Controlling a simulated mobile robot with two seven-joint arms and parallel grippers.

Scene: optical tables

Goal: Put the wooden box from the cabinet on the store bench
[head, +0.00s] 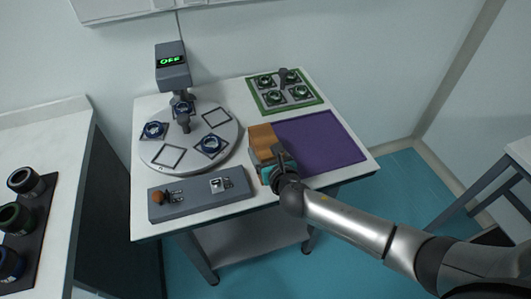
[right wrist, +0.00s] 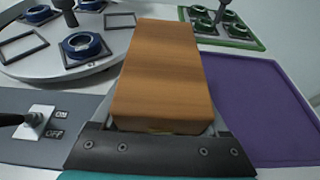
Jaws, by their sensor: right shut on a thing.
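The wooden box (head: 263,138) is a plain brown block over the white table (head: 255,96), between the round plate and the purple mat. It fills the middle of the right wrist view (right wrist: 160,70). My right gripper (head: 277,158) is shut on its near end; the dark gripper bar shows below the box in the right wrist view (right wrist: 160,153). I cannot tell whether the box touches the table. My left gripper is not in view. No cabinet can be made out.
A round plate (head: 160,152) with blue-ringed parts stands left of the box under a device reading OFF (head: 173,72). A grey switch panel (head: 180,203) lies in front. The purple mat (head: 325,140) is bare. A green-edged tray (head: 262,99) with ringed parts is behind.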

